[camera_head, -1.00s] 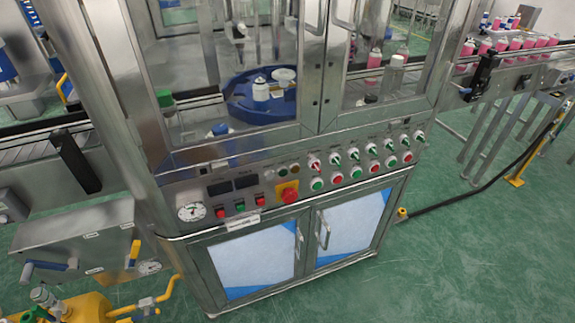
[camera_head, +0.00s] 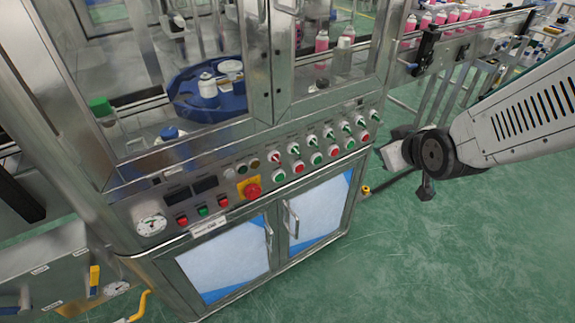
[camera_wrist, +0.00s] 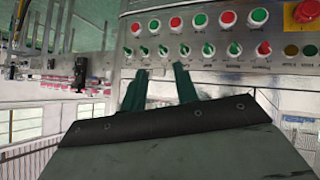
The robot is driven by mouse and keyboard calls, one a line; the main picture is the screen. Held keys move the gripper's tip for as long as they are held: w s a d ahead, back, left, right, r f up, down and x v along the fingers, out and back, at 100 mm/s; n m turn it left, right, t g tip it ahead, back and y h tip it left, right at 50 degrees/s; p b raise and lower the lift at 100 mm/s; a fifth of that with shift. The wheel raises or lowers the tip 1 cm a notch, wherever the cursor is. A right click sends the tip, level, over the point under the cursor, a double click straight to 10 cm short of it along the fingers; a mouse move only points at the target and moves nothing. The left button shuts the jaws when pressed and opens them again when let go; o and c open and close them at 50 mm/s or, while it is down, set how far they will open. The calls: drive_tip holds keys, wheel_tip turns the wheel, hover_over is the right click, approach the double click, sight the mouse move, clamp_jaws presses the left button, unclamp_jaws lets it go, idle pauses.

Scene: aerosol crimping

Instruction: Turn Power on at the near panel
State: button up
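The near panel (camera_head: 228,187) is a steel strip on the machine's front with buttons and rotary switches. Its upper row has a red-handled switch (camera_head: 275,158) at the left and several green-handled switches (camera_head: 329,132). Green and red round buttons sit below. The labels are too small to read, so I cannot tell which control is Power. In the wrist view the panel is upside down, with the red-handled switch (camera_wrist: 264,48) at the right. My gripper (camera_wrist: 160,76) is open and empty, its two dark green fingers apart and pointing at the panel. Contact is not visible.
A red emergency stop (camera_head: 251,190) on a yellow plate, a gauge (camera_head: 151,225) and small displays sit at the panel's left. Cabinet doors with protruding handles (camera_head: 291,220) are below. A conveyor (camera_head: 475,32) with pink bottles stands at the back right. The front floor is clear.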

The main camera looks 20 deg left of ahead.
drive_tip(key=a+f+n+t+y, duration=0.1)
drive_tip(key=a+f+n+y, duration=0.15)
drive_tip(key=a, duration=0.35)
drive_tip(key=a+f+n+y, duration=0.1)
drive_tip(key=a+f+y, duration=0.1)
drive_tip(key=a+f, duration=0.3)
drive_tip(key=n+t+y, duration=0.1)
drive_tip(key=n+y, duration=0.3)
drive_tip(key=y, duration=0.1)
approach(279, 162)
drive_tip(key=x, duration=0.8)
drive_tip(key=shift+w+a, duration=0.1)
drive_tip(key=shift+a, duration=0.05)
clamp_jaws()
